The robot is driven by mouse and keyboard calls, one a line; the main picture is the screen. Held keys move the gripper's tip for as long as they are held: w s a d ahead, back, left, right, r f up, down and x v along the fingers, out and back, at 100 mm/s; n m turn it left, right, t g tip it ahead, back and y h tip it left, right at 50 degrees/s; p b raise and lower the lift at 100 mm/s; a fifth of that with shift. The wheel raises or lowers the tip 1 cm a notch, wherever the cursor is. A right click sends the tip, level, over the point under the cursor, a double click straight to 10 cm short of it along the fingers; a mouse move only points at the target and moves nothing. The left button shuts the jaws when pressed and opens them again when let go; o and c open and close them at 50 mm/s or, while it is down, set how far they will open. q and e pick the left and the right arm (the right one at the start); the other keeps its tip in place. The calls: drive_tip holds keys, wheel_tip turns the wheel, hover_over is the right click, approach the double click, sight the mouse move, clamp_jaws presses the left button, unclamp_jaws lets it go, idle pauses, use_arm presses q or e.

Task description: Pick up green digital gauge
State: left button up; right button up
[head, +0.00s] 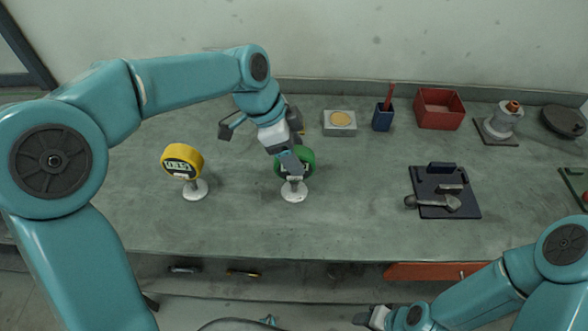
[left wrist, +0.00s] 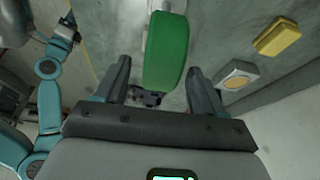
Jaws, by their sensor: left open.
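The green digital gauge (head: 309,158) stands on a round white base (head: 293,193) on the bench, partly hidden by my left gripper (head: 290,160). In the left wrist view the green gauge (left wrist: 167,52) shows its green casing between the two spread fingers of my left gripper (left wrist: 160,85). There is a visible gap on each side, so the fingers are open around it. A yellow digital gauge (head: 182,159) stands to its left. My right gripper (head: 374,317) is low in the head view, in front of the bench; its finger opening is unclear.
Behind the gauge are a grey box with a yellow disc (head: 340,122), a blue holder (head: 382,118) and a red bin (head: 440,110). A dark plate (head: 444,192) lies to the right. The bench (head: 350,225) is clear in front of the gauge.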

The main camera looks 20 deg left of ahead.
use_arm(q)
drive_tip(key=shift+d+f, duration=0.15)
clamp_jaws()
drive_tip(key=shift+w, duration=0.1)
